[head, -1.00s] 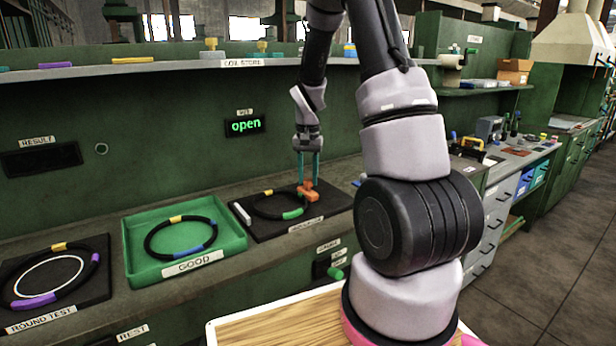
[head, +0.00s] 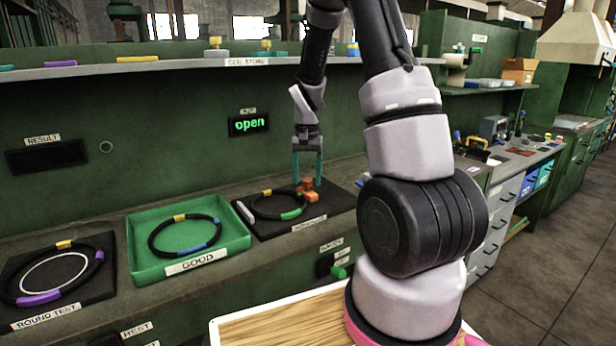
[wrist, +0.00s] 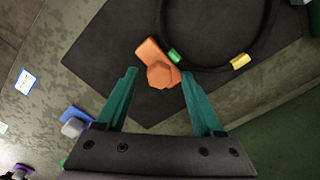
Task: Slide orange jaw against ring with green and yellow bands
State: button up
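The ring with green and yellow bands (head: 262,213) lies flat on a black board; it also shows in the wrist view (wrist: 266,38). The orange jaw (head: 308,194) sits on the board at the ring's right side. In the wrist view the jaw (wrist: 152,53) lies close beside the ring's green band; whether they touch I cannot tell. My gripper (head: 307,180) is above the jaw with its teal fingers apart.
A white bar (head: 243,212) lies at the board's left edge. The green GOOD tray (head: 138,262) holds a ring with yellow and blue bands. A ROUND TEST board (head: 95,296) holds another ring. A display (head: 249,124) on the back wall reads "open".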

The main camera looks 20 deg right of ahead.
aim_at(307, 180)
notch_tip(307, 180, up, 11)
dwell(0.7)
dwell(0.3)
jog(key=s+a+r+n+t+y, duration=0.1)
jog(key=s+a+r+t, duration=0.2)
jog(key=s+r, duration=0.5)
jog(key=s+a+r+n+t+y, duration=0.1)
jog(key=s+a+r+t, duration=0.3)
jog(key=s+r, duration=0.4)
jog(key=s, duration=0.6)
jog(key=shift+s+r+n, duration=0.2)
jog(key=shift+s+n, duration=0.1)
jog(key=shift+s, duration=0.05)
